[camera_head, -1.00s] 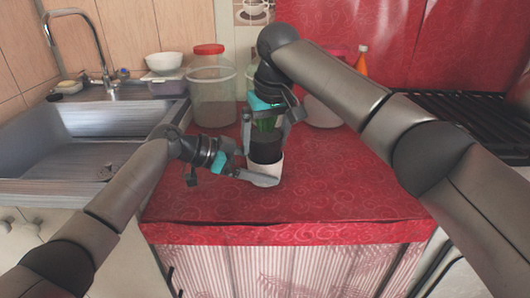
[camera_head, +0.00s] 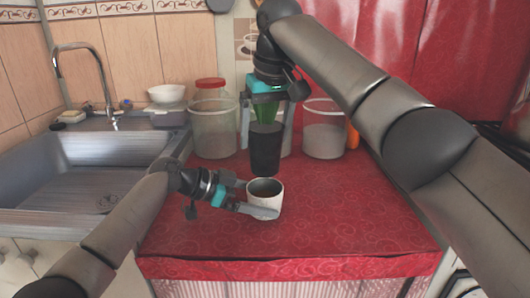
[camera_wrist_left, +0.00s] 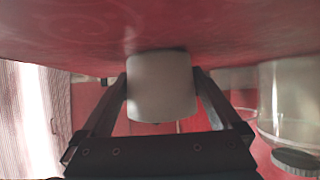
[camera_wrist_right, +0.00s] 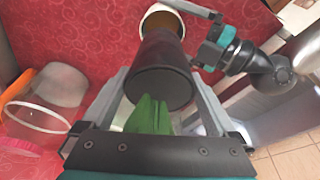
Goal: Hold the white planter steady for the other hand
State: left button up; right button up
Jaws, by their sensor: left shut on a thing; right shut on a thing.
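The white planter (camera_head: 268,203) stands upright and looks empty; its dark inside shows from above. My left gripper (camera_head: 260,198) is shut on it, one finger on each side, also seen in the left wrist view, where the planter (camera_wrist_left: 162,88) sits between the fingers. My right gripper (camera_head: 266,122) is shut on a black pot (camera_head: 265,152) with a green plant (camera_head: 264,110). The pot hangs upright above the planter's far rim. In the right wrist view the black pot (camera_wrist_right: 163,75) hides part of the planter's opening (camera_wrist_right: 162,20).
The red oilcloth counter (camera_head: 190,235) is clear in front and to the right. Clear containers stand behind, one left (camera_head: 214,130) and one right (camera_head: 323,132). The sink (camera_head: 90,165) is at the left, with a white bowl (camera_head: 166,93) behind.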

dwell(0.3)
pick_arm(q)
jog(key=o, duration=0.5)
jog(key=shift+a+r, duration=0.1)
